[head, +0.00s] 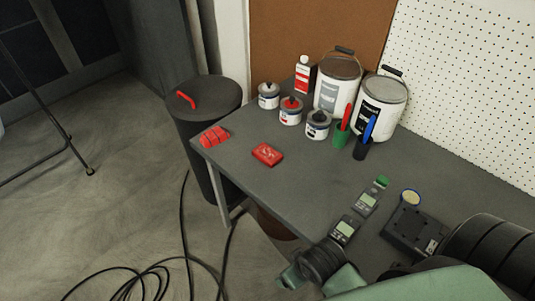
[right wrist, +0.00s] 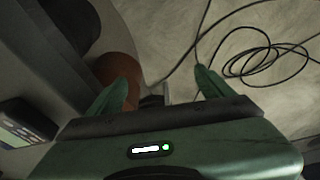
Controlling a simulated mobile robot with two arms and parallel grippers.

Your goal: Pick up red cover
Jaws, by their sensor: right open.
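Two red objects lie on the grey table, and I cannot tell for sure which one is the red cover. A ribbed red piece (head: 214,137) sits at the table's left corner. A flat red block with pale markings (head: 267,154) lies a little to its right. My right gripper (right wrist: 164,90) is open and empty, its green fingers spread over the floor beside the table edge. In the head view it is at the bottom, well nearer to me than both red objects. Neither red object shows in the right wrist view. My left gripper is not in view.
Paint cans (head: 339,86), small tins (head: 291,111), a white bottle (head: 302,75) and green and black cups stand at the back. Handheld meters (head: 345,229) and a black device (head: 413,231) lie near my right arm. A dark bin (head: 203,95) stands left. The middle tabletop is clear.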

